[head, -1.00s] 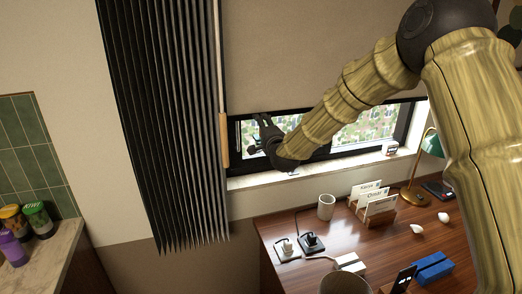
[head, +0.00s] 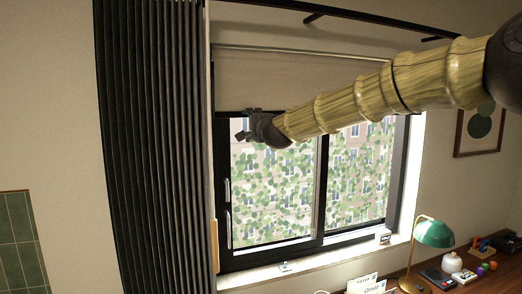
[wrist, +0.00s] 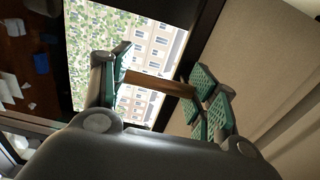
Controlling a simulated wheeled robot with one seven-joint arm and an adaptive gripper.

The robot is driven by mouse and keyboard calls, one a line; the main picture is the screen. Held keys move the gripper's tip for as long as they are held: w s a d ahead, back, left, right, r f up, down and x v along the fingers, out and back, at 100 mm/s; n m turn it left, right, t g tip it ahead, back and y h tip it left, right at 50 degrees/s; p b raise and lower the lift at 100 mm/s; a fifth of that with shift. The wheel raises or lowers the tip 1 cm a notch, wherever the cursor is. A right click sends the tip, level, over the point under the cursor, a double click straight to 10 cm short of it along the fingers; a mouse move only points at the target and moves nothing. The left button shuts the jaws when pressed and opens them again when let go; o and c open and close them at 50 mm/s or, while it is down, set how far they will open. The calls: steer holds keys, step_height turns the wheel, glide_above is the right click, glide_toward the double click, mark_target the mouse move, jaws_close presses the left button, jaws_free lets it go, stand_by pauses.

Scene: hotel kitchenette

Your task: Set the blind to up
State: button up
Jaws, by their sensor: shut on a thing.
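The beige roller blind (head: 300,82) covers only the upper part of the window in the head view. Its lower edge lies near my gripper, and the glass below is uncovered. My gripper (head: 243,126) is at the left end of that lower edge. In the wrist view my gripper (wrist: 158,92) has its green-padded fingers on either side of a brown wooden bar (wrist: 160,83), apparently the blind's pull, and is shut on it. My arm hides part of the blind's lower edge in the head view.
A dark pleated curtain (head: 155,150) hangs just left of the window, with a wooden-ended wand (head: 214,243) at its edge. A sill (head: 300,266) runs below the glass. A green lamp (head: 434,233) stands on the desk at right.

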mark_target(248, 80)
step_height(248, 80, up, 15)
steer(key=p, duration=0.4)
steer(key=shift+d+f+p, duration=0.1)
steer(key=shift+f+p, duration=0.05)
steer(key=shift+p, duration=0.25)
steer(key=o, duration=1.5)
steer(key=shift+w, duration=0.1)
steer(key=shift+c, duration=0.2)
steer(key=shift+s+f, duration=0.15)
steer(key=shift+s, duration=0.1)
steer(key=v, duration=1.2)
steer(key=shift+w, duration=0.1)
